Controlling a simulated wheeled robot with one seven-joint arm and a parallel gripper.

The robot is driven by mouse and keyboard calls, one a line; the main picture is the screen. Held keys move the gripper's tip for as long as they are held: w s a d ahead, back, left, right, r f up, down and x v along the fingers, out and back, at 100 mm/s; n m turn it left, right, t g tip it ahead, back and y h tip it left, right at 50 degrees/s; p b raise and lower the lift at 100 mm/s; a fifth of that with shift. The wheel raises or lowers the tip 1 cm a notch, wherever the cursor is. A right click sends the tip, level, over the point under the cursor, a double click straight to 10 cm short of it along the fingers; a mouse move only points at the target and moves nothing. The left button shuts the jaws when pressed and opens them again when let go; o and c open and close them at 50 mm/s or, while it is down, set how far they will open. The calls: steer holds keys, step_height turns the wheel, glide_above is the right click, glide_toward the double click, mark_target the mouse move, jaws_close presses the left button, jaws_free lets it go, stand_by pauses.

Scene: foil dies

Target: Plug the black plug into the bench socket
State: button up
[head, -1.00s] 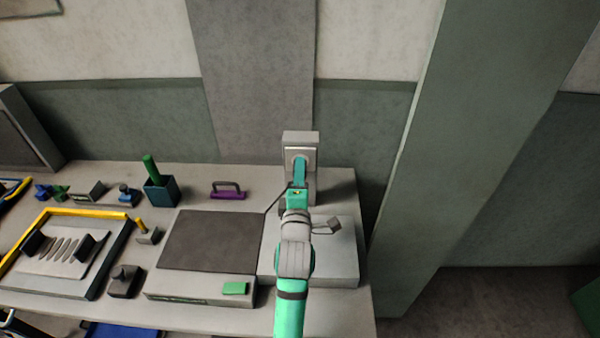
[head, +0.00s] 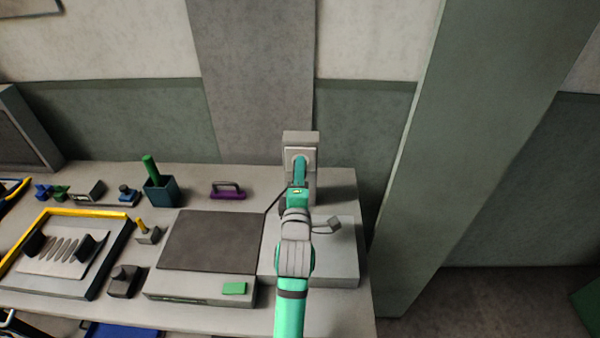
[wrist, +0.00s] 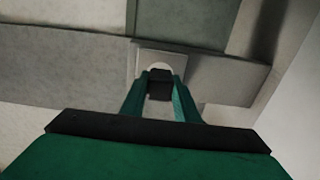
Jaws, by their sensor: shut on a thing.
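The bench socket (head: 300,137) is a light grey block standing at the back right of the bench against the wall. Its pale face also shows in the wrist view (wrist: 178,62), straight ahead of the fingers. My gripper (head: 299,170) is at the front of the socket, seen from behind in the head view. In the wrist view my gripper (wrist: 160,82) is shut on the black plug (wrist: 159,88), which lies between the two green fingers and lines up with the socket face. Whether the plug touches or enters the socket is hidden.
A dark cord (head: 272,204) runs from near my gripper to the dark-topped grey unit (head: 205,240). A low grey box (head: 340,262) lies under my arm. A purple handle (head: 228,191) and a blue cup with a green stick (head: 160,190) stand to the left.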

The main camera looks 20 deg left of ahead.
steer(key=shift+w+a, duration=0.1)
steer(key=shift+w, duration=0.35)
steer(key=o, duration=1.1)
steer(key=shift+s, duration=0.15)
steer(key=v, duration=1)
steer(key=shift+s, duration=0.25)
